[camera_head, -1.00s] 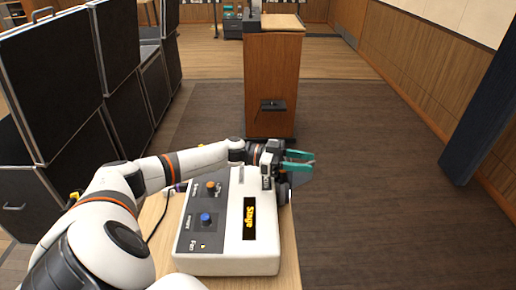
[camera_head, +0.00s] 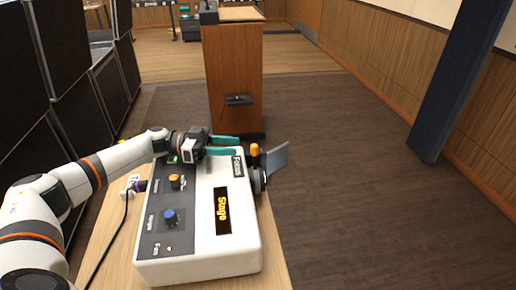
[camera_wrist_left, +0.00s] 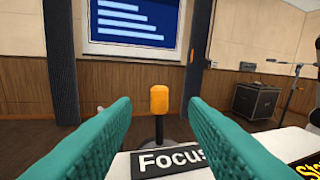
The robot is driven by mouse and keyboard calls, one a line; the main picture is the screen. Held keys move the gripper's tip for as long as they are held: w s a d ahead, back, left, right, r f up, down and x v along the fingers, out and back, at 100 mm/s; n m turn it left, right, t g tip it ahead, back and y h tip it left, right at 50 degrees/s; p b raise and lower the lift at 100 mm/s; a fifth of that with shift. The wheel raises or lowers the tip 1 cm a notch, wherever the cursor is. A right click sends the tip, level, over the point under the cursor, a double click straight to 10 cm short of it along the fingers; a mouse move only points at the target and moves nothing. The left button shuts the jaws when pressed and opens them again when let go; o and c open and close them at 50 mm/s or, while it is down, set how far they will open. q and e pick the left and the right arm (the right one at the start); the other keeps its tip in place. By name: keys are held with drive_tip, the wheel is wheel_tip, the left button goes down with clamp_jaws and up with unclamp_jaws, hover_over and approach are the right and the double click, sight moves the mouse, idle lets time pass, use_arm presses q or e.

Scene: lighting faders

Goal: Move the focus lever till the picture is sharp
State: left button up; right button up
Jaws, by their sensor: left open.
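The focus lever (camera_head: 254,149) has an orange knob and stands at the far right edge of the white projector box (camera_head: 200,262). A black label reading "Focus" (camera_head: 238,166) is beside it. My left gripper (camera_head: 238,145) is open, its teal fingers above the box and pointing at the knob, just left of it. In the left wrist view the orange knob (camera_wrist_left: 159,99) on its dark stem stands between and beyond the fingertips, apart from both. The projected picture (camera_wrist_left: 137,22) is blue with white bars, partly cut off; its bars look fairly crisp. My right gripper is out of view.
The box carries an orange knob (camera_head: 174,181), a blue knob (camera_head: 171,217) and a "Stage" display (camera_head: 223,211). A grey flap (camera_head: 276,160) sticks out on the right. A wooden lectern (camera_head: 236,75) stands behind. The floor right is clear.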

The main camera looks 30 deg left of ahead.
sight(255, 157)
use_arm(q)
drive_tip(key=p+x, duration=0.1)
drive_tip(key=x, duration=0.8)
clamp_jaws()
